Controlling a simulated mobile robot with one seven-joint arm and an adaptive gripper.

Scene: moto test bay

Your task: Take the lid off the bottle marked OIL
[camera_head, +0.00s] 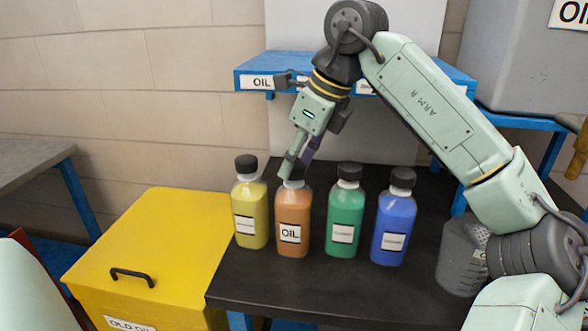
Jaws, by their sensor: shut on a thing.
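The bottle marked OIL (292,216) is orange-brown with a white label. It stands upright on the dark table, second from the left in a row of bottles. Its dark lid (293,173) is partly hidden behind my fingers. My gripper (295,168) reaches down from above, and its fingers are shut on the lid. The lid appears to be at the bottle's neck; I cannot tell whether it is loose.
A yellow bottle (249,205) stands close on the left; green (345,213) and blue (393,220) bottles stand on the right. A yellow OLD OIL box (185,240) is left of the dark table (290,298). A blue shelf (258,70) is behind. A grey jug (460,260) is at right. The table front is clear.

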